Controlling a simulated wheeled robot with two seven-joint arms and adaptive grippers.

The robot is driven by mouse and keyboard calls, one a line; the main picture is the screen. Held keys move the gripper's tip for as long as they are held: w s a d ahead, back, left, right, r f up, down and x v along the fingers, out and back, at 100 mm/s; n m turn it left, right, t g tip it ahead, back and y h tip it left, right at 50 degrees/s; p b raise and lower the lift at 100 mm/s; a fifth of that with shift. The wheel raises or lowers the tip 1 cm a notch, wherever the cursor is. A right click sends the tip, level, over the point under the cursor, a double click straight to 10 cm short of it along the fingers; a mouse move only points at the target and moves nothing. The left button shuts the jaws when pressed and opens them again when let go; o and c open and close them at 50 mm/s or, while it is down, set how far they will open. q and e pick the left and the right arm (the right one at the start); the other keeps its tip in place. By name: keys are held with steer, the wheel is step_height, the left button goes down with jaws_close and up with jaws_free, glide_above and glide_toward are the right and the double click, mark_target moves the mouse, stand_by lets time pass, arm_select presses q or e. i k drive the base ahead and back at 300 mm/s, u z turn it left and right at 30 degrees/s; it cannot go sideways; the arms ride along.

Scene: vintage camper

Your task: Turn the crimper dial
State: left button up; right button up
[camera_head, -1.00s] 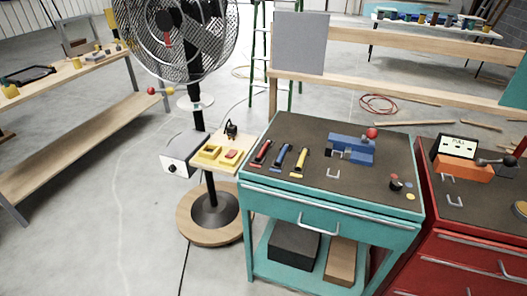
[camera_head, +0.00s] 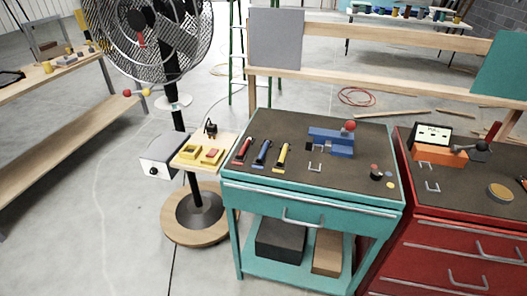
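A blue bench tool with a red ball on top (camera_head: 331,140), which looks like the crimper, stands on the teal cart's dark top (camera_head: 225,172). Neither of my grippers shows in the head view.
Red, blue and yellow-handled tools (camera_head: 262,153) lie on the cart's left half. A red cabinet (camera_head: 440,250) with an orange device (camera_head: 440,153) stands close at the right. A large fan (camera_head: 150,35) stands at the left. Floor in front of the fan is clear.

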mark_target(377, 175)
steer(key=k, duration=1.05)
steer(key=z, duration=1.2)
steer(key=i, duration=0.75)
steer(key=u, duration=0.45)
steer(key=i, duration=0.75)
steer(key=u, duration=0.75)
